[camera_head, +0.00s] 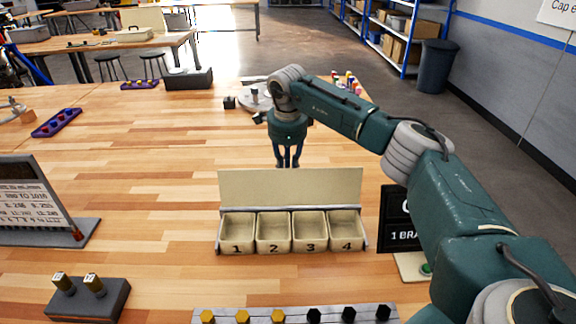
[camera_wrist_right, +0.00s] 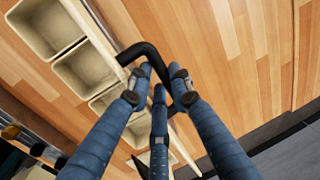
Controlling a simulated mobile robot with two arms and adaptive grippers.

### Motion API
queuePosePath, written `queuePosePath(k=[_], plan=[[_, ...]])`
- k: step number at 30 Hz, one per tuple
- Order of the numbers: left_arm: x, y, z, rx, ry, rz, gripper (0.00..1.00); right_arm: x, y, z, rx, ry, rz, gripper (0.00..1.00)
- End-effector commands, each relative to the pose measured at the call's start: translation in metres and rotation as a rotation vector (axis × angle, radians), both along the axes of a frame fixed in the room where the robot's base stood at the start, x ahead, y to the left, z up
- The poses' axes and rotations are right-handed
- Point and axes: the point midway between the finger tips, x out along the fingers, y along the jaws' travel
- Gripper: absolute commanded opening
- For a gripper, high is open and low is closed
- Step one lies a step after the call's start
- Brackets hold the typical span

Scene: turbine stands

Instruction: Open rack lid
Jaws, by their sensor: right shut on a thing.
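The rack (camera_head: 219,246) stands on the wooden table, with bins numbered 1 to 4 in a row. Its cream lid (camera_head: 290,187) stands up along the back edge, and the bins are uncovered. My right gripper (camera_head: 288,164) points down at the lid's top edge, its fingertips partly hidden behind the lid. In the right wrist view, a black bent handle (camera_wrist_right: 140,50) runs between the fingertips of the right gripper (camera_wrist_right: 158,82), which are closed on it. The bins (camera_wrist_right: 50,25) show at left there. My left gripper is not in view.
A black sign (camera_head: 398,238) stands close to the rack's right. A row of yellow and black hex pieces (camera_head: 275,316) lies in front.

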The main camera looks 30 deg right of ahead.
Motion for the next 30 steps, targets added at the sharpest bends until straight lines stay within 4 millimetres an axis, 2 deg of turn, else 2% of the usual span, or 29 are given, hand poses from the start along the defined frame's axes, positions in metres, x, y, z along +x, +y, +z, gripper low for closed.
queuePosePath(k=[1,10,11,13,30], plan=[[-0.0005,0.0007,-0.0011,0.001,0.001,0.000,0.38,0.0106,-0.0123,0.0032,-0.020,-0.044,-0.013,0.00],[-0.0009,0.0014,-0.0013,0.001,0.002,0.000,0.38,0.0101,-0.0128,0.0024,-0.021,-0.043,-0.013,0.00],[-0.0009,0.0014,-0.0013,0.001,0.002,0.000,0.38,0.0101,-0.0128,0.0024,-0.021,-0.043,-0.013,0.26],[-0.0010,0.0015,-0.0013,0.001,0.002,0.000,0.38,0.0101,-0.0128,0.0022,-0.021,-0.042,-0.013,0.39],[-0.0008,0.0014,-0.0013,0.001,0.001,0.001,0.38,0.0097,-0.0129,0.0017,-0.022,-0.041,-0.015,0.39]])
